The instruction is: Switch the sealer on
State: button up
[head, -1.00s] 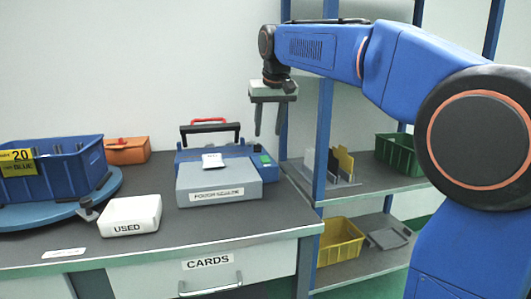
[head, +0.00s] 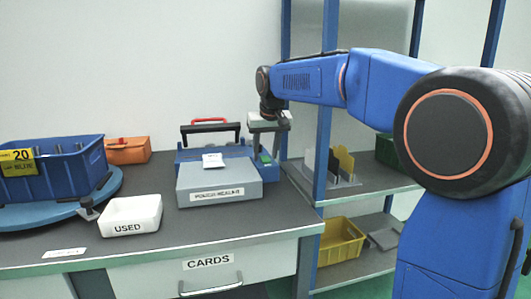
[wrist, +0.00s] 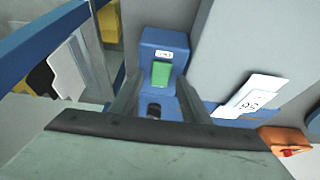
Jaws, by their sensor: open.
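The sealer (head: 218,182) is a grey, labelled box with a blue body and a dark-handled bar behind, on the bench. Its green switch (wrist: 161,73) sits on a small blue housing (wrist: 164,42) with a white label in the wrist view; the switch shows partly in the head view (head: 264,158). My gripper (head: 266,155) is over the sealer's right end, pointing down. In the wrist view its fingers (wrist: 159,84) are apart, one on each side of the switch, with nothing between them. I cannot tell whether they touch the housing.
A white card (head: 213,160) lies on the sealer. A white USED tray (head: 131,216), a blue bin (head: 60,172) on a round turntable and an orange box (head: 127,151) stand to the left. A shelf rack with a yellow bin (head: 340,243) is close on the right.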

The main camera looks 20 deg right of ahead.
aim_at(266, 159)
jog(key=c, duration=1.1)
jog(key=shift+o, duration=0.2)
jog(key=shift+w+g, duration=0.3)
jog(key=shift+g, duration=0.65)
jog(key=shift+w+g, duration=0.25)
jog(key=shift+g, duration=0.7)
jog(key=o, duration=1.1)
jog(key=shift+c, duration=0.2)
notch_tip(266, 159, up, 17)
jog(key=s, duration=0.1)
jog(key=shift+r, duration=0.15)
jog(key=shift+s, duration=0.1)
